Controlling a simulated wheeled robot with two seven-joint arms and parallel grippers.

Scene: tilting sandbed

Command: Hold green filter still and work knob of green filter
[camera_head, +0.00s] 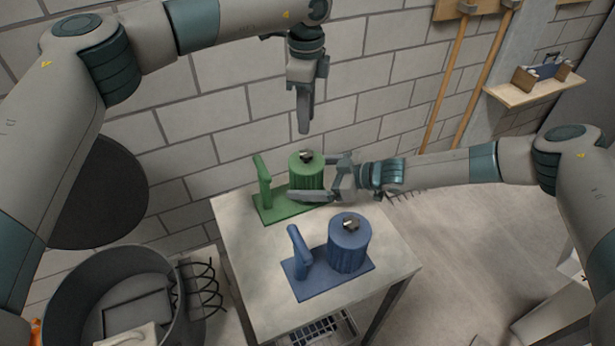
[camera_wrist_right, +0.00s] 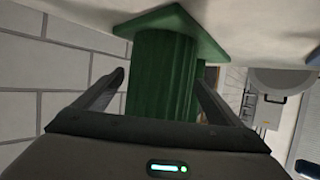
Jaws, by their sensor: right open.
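The green filter stands on the table, with a ribbed cylinder (camera_head: 307,174), an upright handle (camera_head: 263,181) at its left and a grey knob (camera_head: 306,156) on top. My right gripper (camera_head: 309,178) is open, with one finger in front of the cylinder and one behind it. In the right wrist view the green cylinder (camera_wrist_right: 160,75) stands between the two fingers (camera_wrist_right: 160,82), with a gap at the left finger. My left gripper (camera_head: 304,130) points down above the knob, apart from it. Its fingers overlap in this view, so its opening is hidden.
A blue filter (camera_head: 348,246) with its own handle and knob stands nearer on the same table (camera_head: 245,270). A grey round bin (camera_head: 75,300) is at the lower left. A brick wall is close behind, and a small shelf (camera_head: 535,90) hangs at the upper right.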

